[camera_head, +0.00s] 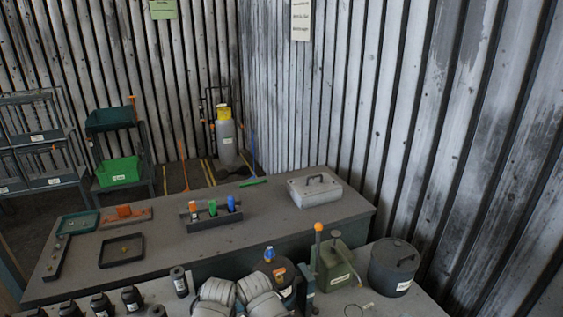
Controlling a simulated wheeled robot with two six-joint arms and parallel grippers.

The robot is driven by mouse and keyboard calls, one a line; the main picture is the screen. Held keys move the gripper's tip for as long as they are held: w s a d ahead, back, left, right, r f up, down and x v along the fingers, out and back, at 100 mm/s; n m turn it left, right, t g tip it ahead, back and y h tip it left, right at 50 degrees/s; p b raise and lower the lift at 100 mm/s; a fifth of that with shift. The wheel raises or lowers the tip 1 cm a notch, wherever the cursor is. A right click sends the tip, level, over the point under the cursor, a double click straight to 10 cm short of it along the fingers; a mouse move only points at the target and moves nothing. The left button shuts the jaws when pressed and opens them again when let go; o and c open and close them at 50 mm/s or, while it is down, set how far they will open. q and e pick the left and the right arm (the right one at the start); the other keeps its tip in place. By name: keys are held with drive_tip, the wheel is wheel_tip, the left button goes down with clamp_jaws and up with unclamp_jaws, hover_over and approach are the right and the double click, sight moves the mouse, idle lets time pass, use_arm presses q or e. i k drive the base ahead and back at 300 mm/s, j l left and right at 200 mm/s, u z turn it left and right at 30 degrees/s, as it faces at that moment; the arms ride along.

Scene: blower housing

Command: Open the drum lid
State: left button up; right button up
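A dark grey drum (390,279) with a white label stands on the near bench at the right. Its round lid (395,253) has a small handle on top and appears to sit flat on the drum. The drum's lower part is near the bench edge.
A green can (334,266) and an upright lever with an orange knob (318,227) stand left of the drum. Pale ribbed rolls (258,291) and several dark bottles (132,298) line the near bench. A grey box (314,191) sits on the table behind.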

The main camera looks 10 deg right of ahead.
sight(395, 256)
drive_tip(key=l+z, duration=0.15)
drive_tip(key=z, duration=0.2)
drive_tip(key=k+l+z, duration=0.1)
drive_tip(key=z, duration=0.3)
drive_tip(key=l+z, duration=0.35)
drive_tip(key=u, duration=0.55)
drive_tip(key=l+u, duration=0.35)
drive_tip(key=l, duration=0.15)
drive_tip(key=l+u, duration=0.5)
drive_tip(key=l, duration=0.8)
drive_tip(key=k+l+u, duration=0.1)
drive_tip(key=l, duration=0.75)
drive_tip(key=i+l+z, duration=0.15)
drive_tip(key=i+z, duration=0.25)
drive_tip(key=i, duration=0.15)
